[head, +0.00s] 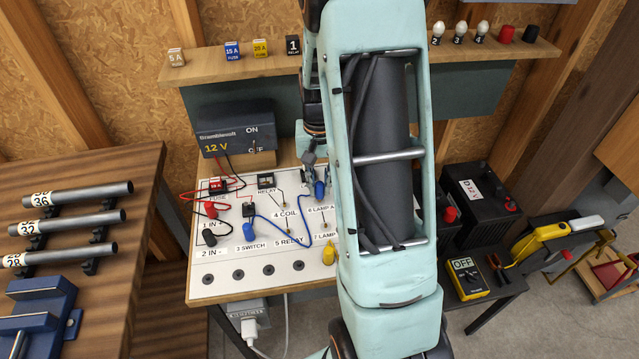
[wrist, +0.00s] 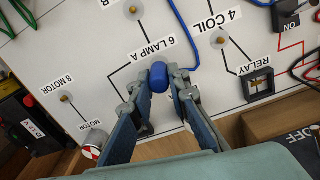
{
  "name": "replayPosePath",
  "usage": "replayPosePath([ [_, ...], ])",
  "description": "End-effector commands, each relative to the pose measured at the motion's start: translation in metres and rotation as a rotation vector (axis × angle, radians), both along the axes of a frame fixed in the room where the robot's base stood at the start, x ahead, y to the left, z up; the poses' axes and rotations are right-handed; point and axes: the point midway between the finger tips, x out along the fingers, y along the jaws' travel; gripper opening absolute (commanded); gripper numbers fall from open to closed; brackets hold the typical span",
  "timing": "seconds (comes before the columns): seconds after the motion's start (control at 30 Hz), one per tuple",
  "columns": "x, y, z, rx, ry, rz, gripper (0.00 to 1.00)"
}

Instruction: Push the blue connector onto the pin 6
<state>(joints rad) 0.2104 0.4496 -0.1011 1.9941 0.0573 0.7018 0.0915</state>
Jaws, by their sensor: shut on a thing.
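The blue connector (head: 319,189) is held at the tips of my gripper (head: 313,167), over the upper right of the white board (head: 205,283). In the wrist view, my gripper (wrist: 170,74) is shut on the blue connector (wrist: 159,78), just beside the "6 LAMP A" label (wrist: 160,48). A thick blue cable (wrist: 193,55) runs from it across the board. Pin 6 itself does not show; the fingers and connector cover that spot. I cannot tell whether the connector touches the pin.
The 4 COIL pin (wrist: 221,40) and a relay socket (wrist: 257,84) are close by. A yellow connector (head: 328,253) stands on the board's lower right. The 12 V supply (head: 236,127) is behind the board. Pipes (head: 78,195) lie on the left bench.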

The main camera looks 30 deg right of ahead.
Motion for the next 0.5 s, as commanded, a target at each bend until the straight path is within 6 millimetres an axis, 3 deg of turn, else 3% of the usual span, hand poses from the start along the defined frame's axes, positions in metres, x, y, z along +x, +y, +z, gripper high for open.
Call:
replayPosePath([
  [0.5, 0.0, 0.0, -0.0077, 0.0, 0.0, 0.0, 0.0],
])
